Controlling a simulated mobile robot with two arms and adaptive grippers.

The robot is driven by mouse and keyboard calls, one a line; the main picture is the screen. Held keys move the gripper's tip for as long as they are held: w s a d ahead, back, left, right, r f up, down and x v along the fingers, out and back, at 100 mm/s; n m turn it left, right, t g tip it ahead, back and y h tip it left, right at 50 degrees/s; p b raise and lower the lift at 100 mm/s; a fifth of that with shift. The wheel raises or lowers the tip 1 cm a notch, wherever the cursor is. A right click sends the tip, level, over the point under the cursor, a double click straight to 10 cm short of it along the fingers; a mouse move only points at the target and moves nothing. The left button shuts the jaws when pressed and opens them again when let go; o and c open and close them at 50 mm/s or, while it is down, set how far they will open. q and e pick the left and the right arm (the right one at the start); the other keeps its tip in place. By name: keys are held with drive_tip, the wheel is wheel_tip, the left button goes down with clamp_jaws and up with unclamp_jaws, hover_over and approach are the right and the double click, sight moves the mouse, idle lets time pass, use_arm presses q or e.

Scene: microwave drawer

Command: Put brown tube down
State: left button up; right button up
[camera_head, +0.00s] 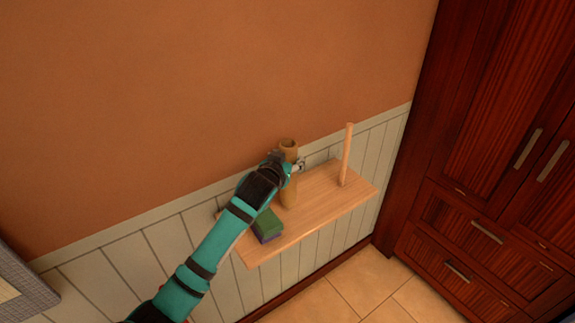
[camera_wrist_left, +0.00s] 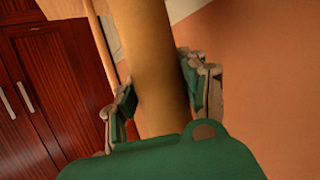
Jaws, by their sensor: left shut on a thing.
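The brown tube (camera_head: 289,190) is upright at the wooden wall shelf (camera_head: 318,212), its open top end showing in the head view. Its lower end appears at the shelf surface; I cannot tell whether it touches. My left gripper (camera_head: 294,169) is shut on the tube around its upper part. In the left wrist view the tube (camera_wrist_left: 155,70) runs between the two fingers (camera_wrist_left: 158,92), one on each side. My right gripper is not in view.
A green and purple block (camera_head: 267,226) lies on the shelf, left of the tube. A thin wooden rod (camera_head: 347,155) stands upright toward the shelf's right end. A dark red wooden cabinet (camera_head: 480,190) stands at the right. Bare shelf lies between tube and rod.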

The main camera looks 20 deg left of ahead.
use_arm(q)
drive_tip(key=shift+w+a+f, duration=0.1)
drive_tip(key=shift+w, duration=0.15)
wheel_tip(320, 180, down, 3)
drive_tip(key=shift+f+p, duration=0.2)
drive_tip(key=shift+p, duration=0.5)
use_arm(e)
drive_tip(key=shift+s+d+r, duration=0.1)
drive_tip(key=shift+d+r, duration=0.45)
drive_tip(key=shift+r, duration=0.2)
use_arm(q)
drive_tip(key=o, duration=1)
drive_tip(key=shift+f, duration=0.1)
